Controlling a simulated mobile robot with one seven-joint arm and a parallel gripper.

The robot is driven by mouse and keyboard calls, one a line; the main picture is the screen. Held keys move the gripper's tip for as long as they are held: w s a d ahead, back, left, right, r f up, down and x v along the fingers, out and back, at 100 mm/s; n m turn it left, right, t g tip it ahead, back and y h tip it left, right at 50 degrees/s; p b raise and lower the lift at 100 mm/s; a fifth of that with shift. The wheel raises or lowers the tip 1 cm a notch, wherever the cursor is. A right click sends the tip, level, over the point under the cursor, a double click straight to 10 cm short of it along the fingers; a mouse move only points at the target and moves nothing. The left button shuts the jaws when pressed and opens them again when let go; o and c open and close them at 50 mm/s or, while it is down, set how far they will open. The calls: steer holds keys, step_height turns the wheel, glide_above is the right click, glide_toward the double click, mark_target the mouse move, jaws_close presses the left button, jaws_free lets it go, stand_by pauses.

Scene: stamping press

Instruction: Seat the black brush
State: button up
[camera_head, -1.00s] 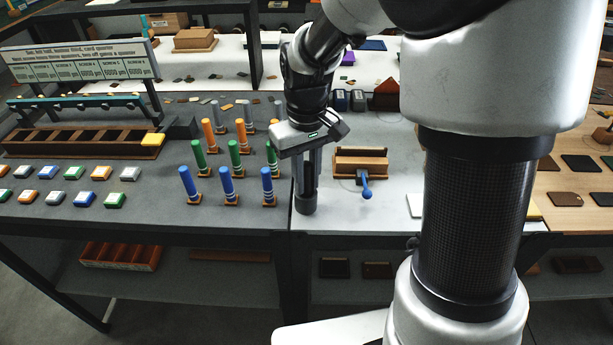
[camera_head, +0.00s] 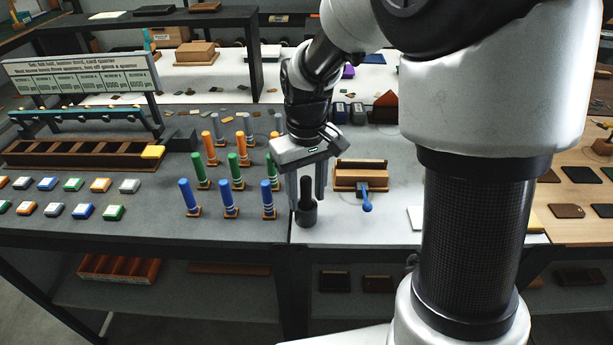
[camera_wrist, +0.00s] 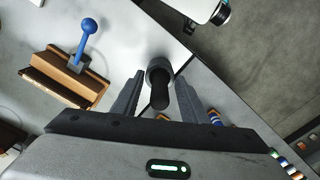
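The black brush (camera_head: 306,193) stands upright in a dark grey round cup (camera_head: 307,216) at the front edge of the light table section. In the wrist view the brush (camera_wrist: 160,98) is seen from above, its lower end inside the cup (camera_wrist: 158,68). How deep it sits is hidden. My gripper (camera_head: 307,190) is above the cup with its fingers spread on both sides of the brush. The wrist view shows a gap between the brush and each finger of my gripper (camera_wrist: 157,95).
A wooden block with a blue-knobbed lever (camera_head: 366,200) stands just right of the cup. Several blue, green and orange cylinders (camera_head: 228,190) stand to the left. A compartmented wooden tray (camera_head: 80,155) lies farther left. A small white card (camera_head: 414,218) lies at right.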

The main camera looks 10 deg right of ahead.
step_height(320, 180, up, 17)
steer(key=p, duration=0.2)
steer(key=shift+p, duration=0.35)
steer(key=shift+r, duration=0.1)
steer(key=s+d+r+m+t+p, duration=0.2)
steer(key=s+r+p, duration=0.2)
steer(key=s, duration=0.4)
steer(key=s+d+r+m+t+p, duration=0.1)
steer(key=s+d+r+t+p, duration=0.2)
steer(key=s+r+p, duration=0.2)
steer(key=s, duration=0.2)
steer(key=shift+s+r+m+t, duration=0.2)
steer(key=shift+s+m+t, duration=0.1)
steer(key=shift+s+m, duration=0.1)
stand_by(0.3)
